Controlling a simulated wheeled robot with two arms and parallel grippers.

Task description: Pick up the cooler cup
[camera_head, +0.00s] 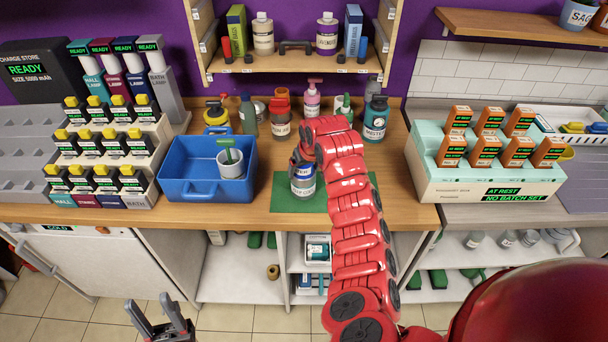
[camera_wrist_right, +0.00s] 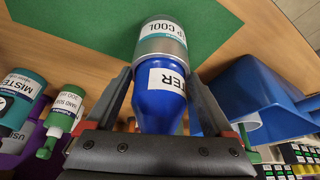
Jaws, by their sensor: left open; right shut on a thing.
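The cooler cup (camera_head: 303,188) is a silver cup with a white label, upright on the green mat (camera_head: 345,196). A blue bottle labelled "...STER" sits in its top; the right wrist view shows both the cup (camera_wrist_right: 162,45) and the bottle (camera_wrist_right: 158,108). My right gripper (camera_wrist_right: 162,78) comes from above, shut on the blue bottle close to the cup's rim. In the head view my right arm partly hides the bottle. My left gripper (camera_head: 156,312) is open and empty, low in front of the counter.
A blue bin (camera_head: 180,186) with a grey cup (camera_head: 231,162) is left of the mat. Several bottles, including a blue one (camera_head: 375,118), line the back of the counter. A mint box (camera_head: 440,188) with brown packs is to the right. A shelf (camera_head: 290,64) hangs above.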

